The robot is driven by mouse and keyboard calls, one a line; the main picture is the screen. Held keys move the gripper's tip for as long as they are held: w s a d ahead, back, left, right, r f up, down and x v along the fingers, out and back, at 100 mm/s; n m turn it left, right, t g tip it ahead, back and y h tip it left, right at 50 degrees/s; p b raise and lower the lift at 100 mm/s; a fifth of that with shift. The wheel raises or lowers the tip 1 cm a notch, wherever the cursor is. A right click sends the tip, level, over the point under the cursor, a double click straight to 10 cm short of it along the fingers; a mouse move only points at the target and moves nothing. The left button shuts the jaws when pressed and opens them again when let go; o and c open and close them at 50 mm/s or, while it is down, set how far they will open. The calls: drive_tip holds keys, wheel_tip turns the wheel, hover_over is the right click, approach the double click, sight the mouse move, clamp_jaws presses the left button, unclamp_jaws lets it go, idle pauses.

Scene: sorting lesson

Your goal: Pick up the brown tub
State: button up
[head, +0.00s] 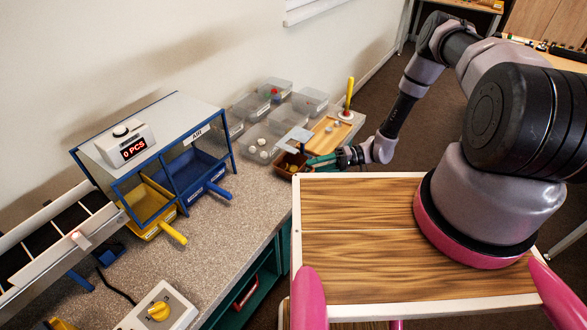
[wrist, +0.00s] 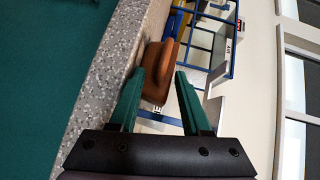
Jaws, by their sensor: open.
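The brown tub (head: 283,172) stands on the grey speckled counter near its edge, with small yellowish things visible inside. My gripper (head: 311,162) reaches in from the right, its green fingers at the tub's right side. In the wrist view the brown tub (wrist: 155,92) shows between and beyond the fingertips of my gripper (wrist: 167,70). The fingers are apart and nothing is held. I cannot tell whether a finger touches the tub; part of it is hidden behind the fingers.
Clear bins (head: 262,143) with white balls stand behind the tub, beside a wooden tray (head: 326,136) and a yellow-handled post (head: 348,100). A blue-framed sorting stand (head: 181,107) with a yellow drawer (head: 149,200) and a blue drawer (head: 196,170) is to the left.

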clamp_jaws()
drive_tip(key=shift+r, duration=0.1)
